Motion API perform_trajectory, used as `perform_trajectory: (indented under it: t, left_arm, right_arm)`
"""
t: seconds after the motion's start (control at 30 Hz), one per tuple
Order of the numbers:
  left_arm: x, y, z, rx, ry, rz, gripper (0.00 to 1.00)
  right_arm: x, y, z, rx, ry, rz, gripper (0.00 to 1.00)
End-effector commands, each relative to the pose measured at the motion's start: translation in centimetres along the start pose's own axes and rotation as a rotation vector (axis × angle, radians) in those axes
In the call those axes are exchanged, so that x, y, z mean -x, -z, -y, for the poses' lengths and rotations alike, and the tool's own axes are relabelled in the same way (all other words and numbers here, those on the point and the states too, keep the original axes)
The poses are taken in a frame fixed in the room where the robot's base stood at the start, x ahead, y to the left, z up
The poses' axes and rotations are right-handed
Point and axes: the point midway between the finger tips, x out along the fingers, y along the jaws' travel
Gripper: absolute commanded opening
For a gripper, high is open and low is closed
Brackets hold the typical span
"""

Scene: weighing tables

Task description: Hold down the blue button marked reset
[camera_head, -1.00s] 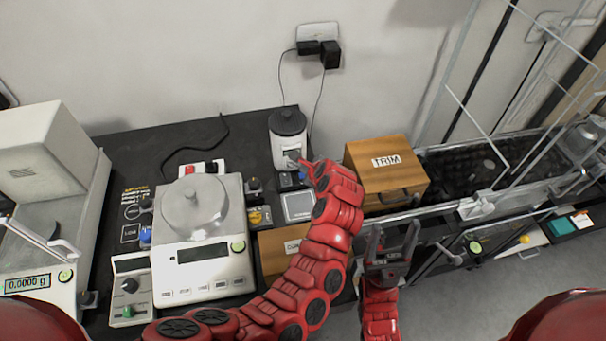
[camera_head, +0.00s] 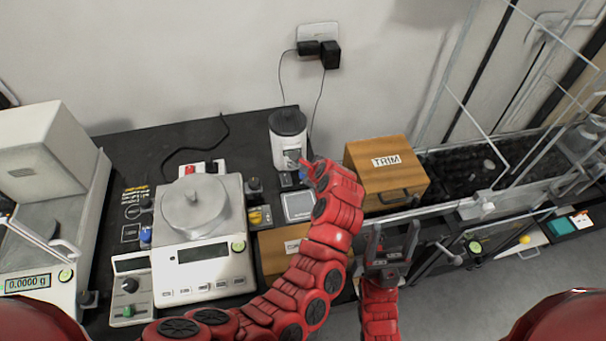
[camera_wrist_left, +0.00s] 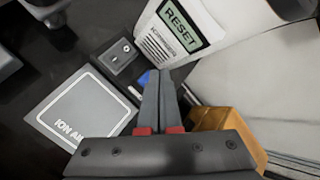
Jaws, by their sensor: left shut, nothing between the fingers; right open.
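The white canister-shaped device with a dark lid (camera_head: 288,137) stands at the back right of the black table. In the left wrist view its display (camera_wrist_left: 177,27) reads RESET. A small blue button (camera_wrist_left: 143,79) shows at its foot, partly hidden by my left fingers; it also shows as a blue spot in the head view (camera_head: 303,174). My left gripper (camera_wrist_left: 160,76) is shut and empty, its tips right by the button. Whether they touch or press it I cannot tell. My right gripper (camera_head: 387,240) is open and empty, in front of the wooden TRIM box.
A square grey pad (camera_wrist_left: 82,108) and a small switch box (camera_wrist_left: 118,55) lie beside the device. The wooden TRIM box (camera_head: 386,170) stands to its right. A balance with a round pan (camera_head: 193,207) stands to the left, another balance (camera_head: 42,150) at far left.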

Motion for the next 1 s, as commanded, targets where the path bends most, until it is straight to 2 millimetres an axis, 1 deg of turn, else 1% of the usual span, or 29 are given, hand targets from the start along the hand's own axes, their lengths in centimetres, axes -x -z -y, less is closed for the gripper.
perform_trajectory:
  t: [0.17,0.43,1.0]
  left_arm:
    - [0.0,0.0,0.0,0.0,0.0,0.0,0.0]
    - [-0.4,0.33,-0.27,-0.001,0.001,0.0,0.0]
    - [-0.67,0.55,-0.47,-0.001,0.0,0.0,0.0]
  right_arm:
    - [-0.04,0.01,0.0,0.0,0.0,0.0,0.66]
    - [-0.85,0.14,-0.04,0.0,0.0,0.0,0.66]
    - [-0.86,0.15,-0.04,0.0,0.0,0.0,0.66]
